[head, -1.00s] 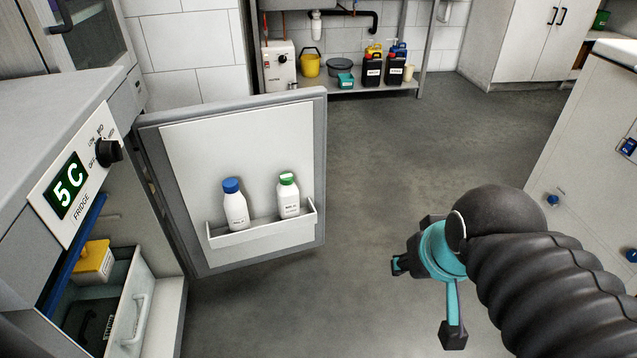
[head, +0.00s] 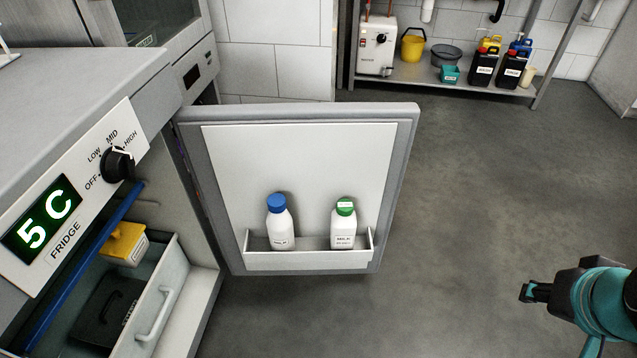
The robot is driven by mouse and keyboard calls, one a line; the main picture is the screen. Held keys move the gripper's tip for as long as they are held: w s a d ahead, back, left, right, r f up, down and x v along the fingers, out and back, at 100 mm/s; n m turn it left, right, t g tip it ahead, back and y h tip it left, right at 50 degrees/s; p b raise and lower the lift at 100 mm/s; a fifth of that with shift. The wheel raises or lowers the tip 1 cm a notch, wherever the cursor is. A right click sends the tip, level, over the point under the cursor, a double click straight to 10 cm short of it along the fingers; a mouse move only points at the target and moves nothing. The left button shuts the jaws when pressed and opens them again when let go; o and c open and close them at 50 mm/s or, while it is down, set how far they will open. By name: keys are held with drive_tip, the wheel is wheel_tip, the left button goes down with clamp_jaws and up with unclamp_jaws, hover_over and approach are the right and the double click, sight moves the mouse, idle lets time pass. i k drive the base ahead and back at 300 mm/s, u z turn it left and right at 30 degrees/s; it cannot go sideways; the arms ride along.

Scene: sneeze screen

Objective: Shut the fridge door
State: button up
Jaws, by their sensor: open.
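The fridge door (head: 300,160) stands wide open, hinged at its left edge, with its white inner face toward me. Its door shelf (head: 310,258) holds a blue-capped bottle (head: 280,225) and a green-capped bottle (head: 343,228), both upright. The fridge (head: 85,205) is at the left, its display reading 5 C, with its inside exposed. My gripper (head: 528,300) is at the lower right, open and empty, well clear of the door's free edge. One finger and part of the arm run out of the frame.
A pulled-out drawer (head: 165,290) in the fridge opening shows a yellow-lidded container (head: 125,243) and a dark box. A metal rack (head: 440,85) with jugs and a yellow bucket stands at the back. The grey floor (head: 480,190) right of the door is clear.

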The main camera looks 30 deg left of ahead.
sight(317, 157)
drive_tip(key=i, duration=3.65)
drive_tip(key=u, duration=4.65)
